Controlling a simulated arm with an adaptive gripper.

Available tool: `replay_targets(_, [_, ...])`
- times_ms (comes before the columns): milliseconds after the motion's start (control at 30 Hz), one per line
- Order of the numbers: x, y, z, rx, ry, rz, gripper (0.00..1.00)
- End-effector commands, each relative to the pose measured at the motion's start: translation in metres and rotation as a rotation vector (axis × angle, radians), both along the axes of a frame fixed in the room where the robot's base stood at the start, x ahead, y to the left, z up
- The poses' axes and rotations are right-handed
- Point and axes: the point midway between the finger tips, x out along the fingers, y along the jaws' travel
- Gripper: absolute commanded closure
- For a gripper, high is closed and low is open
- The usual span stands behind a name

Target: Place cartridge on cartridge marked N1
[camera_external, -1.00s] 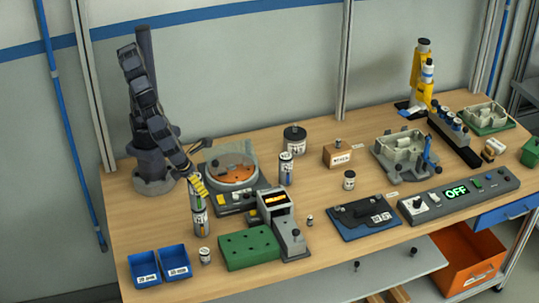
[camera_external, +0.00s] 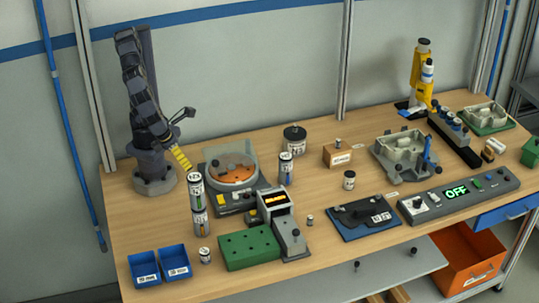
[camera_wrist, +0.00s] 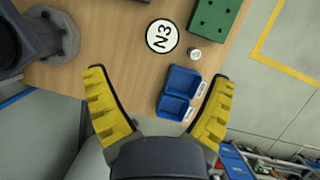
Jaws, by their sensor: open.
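Two silver cartridges stand as a column at the left of the table. The upper cartridge (camera_external: 195,188) sits upright on the lower cartridge (camera_external: 199,223). In the wrist view the top face of the upper one (camera_wrist: 161,36) reads N3; the lower one's mark is not legible. Another similar cylinder (camera_external: 286,168) stands alone near the table's middle. My gripper (camera_external: 183,160) is behind and above the column, apart from it. In the wrist view its yellow fingers (camera_wrist: 160,76) are spread wide with nothing between them; the N3 top lies beyond their tips.
Two blue bins (camera_external: 160,266) and a small white-topped jar (camera_external: 205,256) stand in front of the column. A green block (camera_external: 249,248) and a round orange-plated device (camera_external: 231,170) are to its right. Bare wood lies left of the column.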

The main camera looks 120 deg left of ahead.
Motion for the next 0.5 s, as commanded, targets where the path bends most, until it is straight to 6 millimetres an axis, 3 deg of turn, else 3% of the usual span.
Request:
replay_targets(167, [-0.013,0.062,0.006,-0.078,-0.023,0.427,0.16])
replay_targets(300, [-0.051,0.125,0.009,-0.167,-0.058,1.02,0.16])
replay_targets(400, [-0.085,0.152,0.008,-0.208,-0.083,1.424,0.16])
replay_targets(500, [-0.114,0.165,0.004,-0.227,-0.1,1.75,0.16])
